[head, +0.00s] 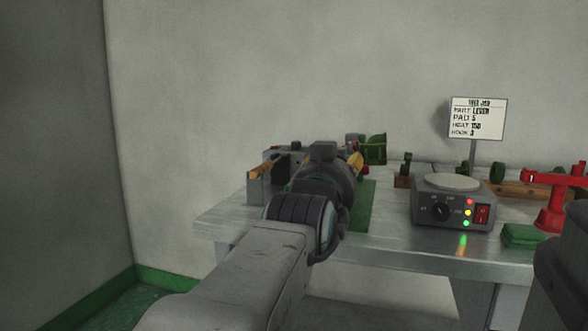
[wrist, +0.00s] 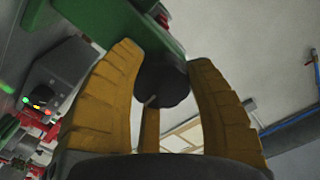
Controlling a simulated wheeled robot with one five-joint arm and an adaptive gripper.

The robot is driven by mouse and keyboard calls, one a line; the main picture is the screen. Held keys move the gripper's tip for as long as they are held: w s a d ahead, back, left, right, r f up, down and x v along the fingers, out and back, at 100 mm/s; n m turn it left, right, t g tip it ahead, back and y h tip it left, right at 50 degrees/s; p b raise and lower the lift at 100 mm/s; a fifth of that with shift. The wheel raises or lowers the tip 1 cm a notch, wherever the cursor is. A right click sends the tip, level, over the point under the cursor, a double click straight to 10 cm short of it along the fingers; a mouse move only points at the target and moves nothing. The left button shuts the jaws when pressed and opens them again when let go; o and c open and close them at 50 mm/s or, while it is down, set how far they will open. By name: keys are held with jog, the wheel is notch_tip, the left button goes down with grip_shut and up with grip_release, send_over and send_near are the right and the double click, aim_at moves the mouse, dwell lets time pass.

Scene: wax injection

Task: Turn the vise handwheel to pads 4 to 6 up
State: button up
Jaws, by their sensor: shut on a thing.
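A yellow finger of mine shows there too. The pads and their numbers cannot be made out.
A grey hot plate (head: 453,201) with lit lamps and a red switch stands right on the metal bench (head: 390,247). Behind it is a job card (head: 478,118) reading pad 5. A red stand (head: 551,205) and green block (head: 524,236) are further right. A grey box (head: 262,190) sits left.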

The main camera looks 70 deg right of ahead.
jog(key=shift+f, duration=0.3)
jog(key=o, duration=0.9)
jog(key=shift+d, duration=0.1)
jog(key=shift+o, duration=1.4)
jog(key=shift+r, duration=0.2)
jog(key=s+a, duration=0.1)
jog(key=a, duration=1.1)
